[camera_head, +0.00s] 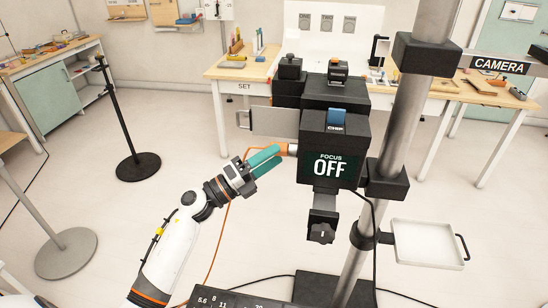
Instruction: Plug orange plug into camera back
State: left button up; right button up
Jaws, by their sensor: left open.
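The camera (318,123) is a black boxy body on a grey column, with a screen reading "FOCUS OFF" (329,167). The orange plug (283,149) shows at the camera's lower left side. Its tip meets or overlaps the camera body; I cannot tell whether it is seated. A thin orange cable (222,225) trails down to the floor. My left gripper (272,160) has two teal fingers, parted, just left of the camera and beside the plug. The fingers partly hide the cable end. My right gripper is not in view.
A grey column (403,125) stands right of the camera, with a white tray (428,244) low on it. A flat grey panel (275,121) juts left from the camera above my fingers. A black-based stand (138,166) is at left. Tables stand behind; open floor lies between.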

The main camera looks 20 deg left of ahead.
pick_arm(q)
jog(key=b+v, duration=0.3)
jog(key=v, duration=0.7)
jog(key=shift+s+b, duration=0.3)
jog(key=shift+a+f, duration=0.1)
jog(key=shift+f, duration=0.05)
